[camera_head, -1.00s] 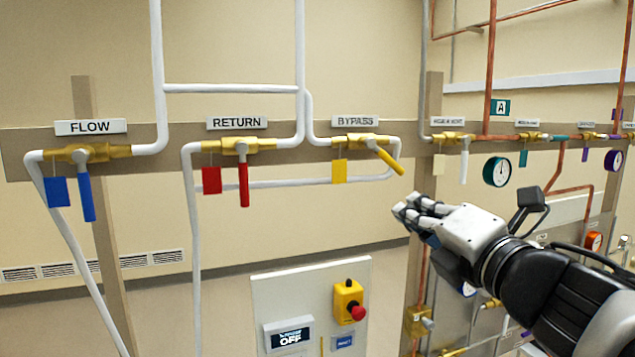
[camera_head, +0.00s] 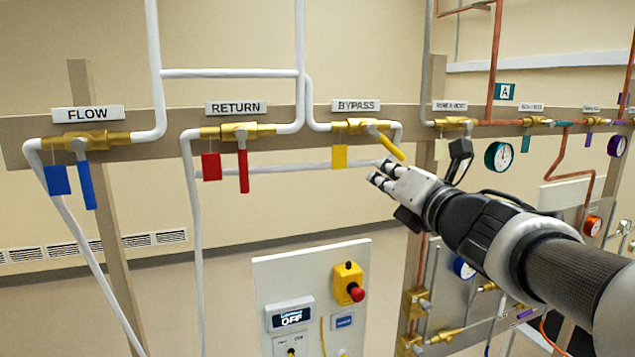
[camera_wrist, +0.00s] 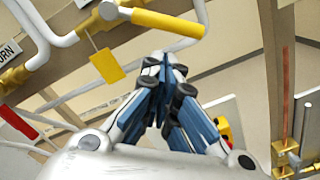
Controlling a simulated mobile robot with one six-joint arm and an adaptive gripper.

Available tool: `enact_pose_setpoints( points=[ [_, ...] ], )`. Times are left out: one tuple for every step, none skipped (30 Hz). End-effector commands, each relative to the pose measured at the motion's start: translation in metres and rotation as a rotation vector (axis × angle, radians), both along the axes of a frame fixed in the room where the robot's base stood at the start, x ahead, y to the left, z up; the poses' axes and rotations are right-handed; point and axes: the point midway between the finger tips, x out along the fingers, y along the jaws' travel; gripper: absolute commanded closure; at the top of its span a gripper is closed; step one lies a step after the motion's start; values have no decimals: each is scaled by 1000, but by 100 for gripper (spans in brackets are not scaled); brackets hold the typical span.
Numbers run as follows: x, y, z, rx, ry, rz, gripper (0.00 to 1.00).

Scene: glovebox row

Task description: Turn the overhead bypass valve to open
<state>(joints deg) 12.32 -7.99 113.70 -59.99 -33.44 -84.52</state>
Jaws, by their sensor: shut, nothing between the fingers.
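The bypass valve (camera_head: 362,126) is a brass body under the BYPASS label (camera_head: 356,106), with a yellow handle (camera_head: 391,147) slanting down to the right. A yellow tag (camera_head: 339,157) hangs from its left side. My gripper (camera_head: 378,172) is shut and empty, just below the handle's lower end and apart from it in the head view. In the wrist view, the yellow handle (camera_wrist: 168,23) lies across the top, beyond the shut fingertips (camera_wrist: 170,65). The yellow tag (camera_wrist: 107,66) hangs left of the fingers there.
The return valve's red handle (camera_head: 243,171) and the flow valve's blue handle (camera_head: 86,185) hang down to the left. A panel with a red emergency button (camera_head: 357,294) stands below. White pipes (camera_head: 265,168) run behind the valves. A teal gauge (camera_head: 498,156) is at right.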

Motion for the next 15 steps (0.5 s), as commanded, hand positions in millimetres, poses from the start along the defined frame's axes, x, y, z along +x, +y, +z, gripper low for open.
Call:
enact_pose_setpoints(
  points=[
    [2, -4, 6, 1, 1, -2, 100],
    [3, -5, 8, 1, 2, -2, 100],
    [4, -6, 9, -1, 2, -1, 100],
    [5, -7, 10, -1, 2, -1, 100],
    [5, -7, 10, 1, 2, 0, 100],
    [5, -8, 11, 1, 2, 0, 100],
    [6, -8, 11, 1, 2, 0, 100],
    [6, -8, 11, 2, 1, 1, 100],
    [6, -8, 11, 2, 1, 1, 100],
    [6, -8, 11, 2, 1, 1, 100],
    [6, -8, 11, 2, 1, 1, 100],
    [6, -8, 11, 2, 1, 1, 100],
    [5, -8, 10, 2, 1, 1, 100],
    [5, -8, 10, 2, 1, 1, 100],
    [5, -8, 10, 2, 1, 1, 100]
  ],
)
